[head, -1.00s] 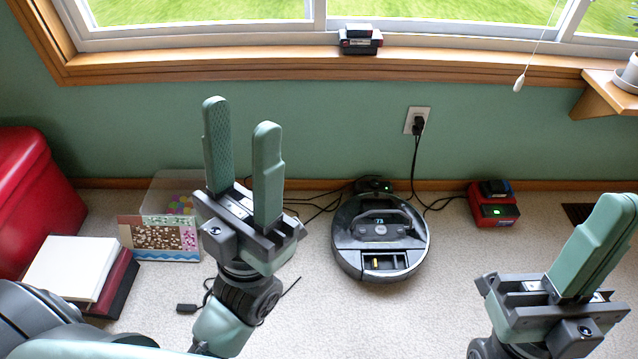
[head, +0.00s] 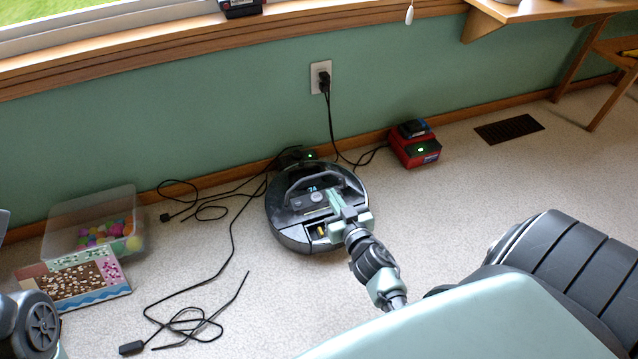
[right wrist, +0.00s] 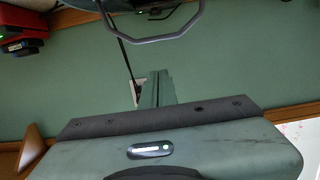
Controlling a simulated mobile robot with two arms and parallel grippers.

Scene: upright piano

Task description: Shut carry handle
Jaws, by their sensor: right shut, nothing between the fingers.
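The robot vacuum (head: 283,222) is a round black machine on the carpet by the wall. Its carry handle (head: 322,176) is a dark arch standing up from the top. In the right wrist view the handle (right wrist: 151,40) shows as a thin grey loop projecting from the vacuum at the top edge, with gaps beside it. My right gripper (head: 334,196) is shut and empty, over the vacuum's near right part, close to the handle. Its fingers (right wrist: 157,86) appear apart from the handle in the wrist view. My left gripper is outside the views.
A red charger (head: 416,152) stands right of the vacuum. Black cables (head: 232,235) lie on the carpet to its left. A clear bin of coloured balls (head: 70,218) and a patterned box (head: 75,284) are at far left.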

